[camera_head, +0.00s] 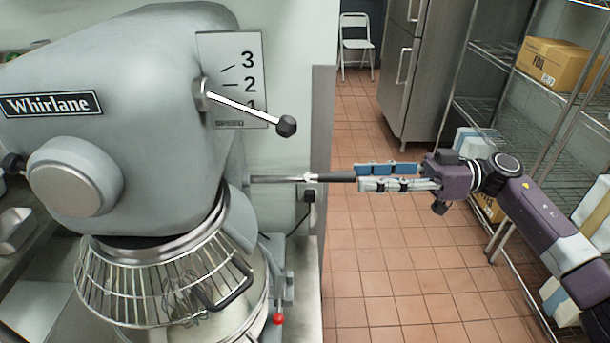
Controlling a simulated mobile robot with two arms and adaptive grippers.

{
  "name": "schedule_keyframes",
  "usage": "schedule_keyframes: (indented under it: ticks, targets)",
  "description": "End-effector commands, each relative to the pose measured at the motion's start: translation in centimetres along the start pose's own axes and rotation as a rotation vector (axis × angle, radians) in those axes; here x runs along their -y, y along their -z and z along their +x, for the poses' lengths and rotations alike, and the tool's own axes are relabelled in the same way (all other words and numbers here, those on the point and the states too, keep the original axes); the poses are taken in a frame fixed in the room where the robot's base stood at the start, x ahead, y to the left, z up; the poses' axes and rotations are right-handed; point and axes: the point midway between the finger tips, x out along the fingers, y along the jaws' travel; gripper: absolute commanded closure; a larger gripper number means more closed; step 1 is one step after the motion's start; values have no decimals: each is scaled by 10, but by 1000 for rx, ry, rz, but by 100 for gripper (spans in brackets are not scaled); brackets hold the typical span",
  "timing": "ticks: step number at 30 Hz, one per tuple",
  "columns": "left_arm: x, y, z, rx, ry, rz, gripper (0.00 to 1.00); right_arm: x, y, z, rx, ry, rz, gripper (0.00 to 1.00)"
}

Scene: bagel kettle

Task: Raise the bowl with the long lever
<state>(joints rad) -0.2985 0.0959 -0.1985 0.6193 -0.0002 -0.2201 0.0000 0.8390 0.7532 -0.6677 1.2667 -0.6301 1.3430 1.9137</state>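The long lever (285,179) is a thin metal rod with a black grip (337,177). It sticks out to the right, nearly level, from the side of the grey mixer (140,95). My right gripper (359,178) comes from the right in line with the lever, its fingertips at the outer end of the black grip. One finger shows above the other with a narrow gap. I cannot tell whether they are closed on the grip. The steel bowl (253,318) is below the mixer head, partly hidden by the wire guard (105,283). My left gripper is not in view.
A speed lever with a black knob (286,126) slants above the long lever, before a numbered plate (246,60). A small red knob (278,319) is beside the bowl. Wire shelving (497,100) with boxes stands at right. The tiled floor (375,265) below my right gripper is clear.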

Motion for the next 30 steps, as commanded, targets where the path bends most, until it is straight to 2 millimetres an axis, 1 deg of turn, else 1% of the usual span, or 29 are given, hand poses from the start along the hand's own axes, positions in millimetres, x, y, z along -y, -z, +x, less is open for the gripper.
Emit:
schedule_keyframes:
  ticks: [4,12,15,19,22,26,29,30]
  targets:
    - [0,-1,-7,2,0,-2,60,1,2,16,-2,4,1,66]
    - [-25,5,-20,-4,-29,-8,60,1,2,59,-2,4,1,66]
    - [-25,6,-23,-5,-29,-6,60,1,2,70,-2,2,0,66]
    - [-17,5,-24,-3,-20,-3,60,0,1,76,-1,1,0,66]
    - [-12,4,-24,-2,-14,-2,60,0,0,77,-1,0,0,66]
    - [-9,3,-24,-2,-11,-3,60,0,0,77,-1,0,0,66]
    - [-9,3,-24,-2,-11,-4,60,0,0,77,-1,0,0,75]
    - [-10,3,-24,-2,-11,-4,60,0,0,77,-1,0,0,79]
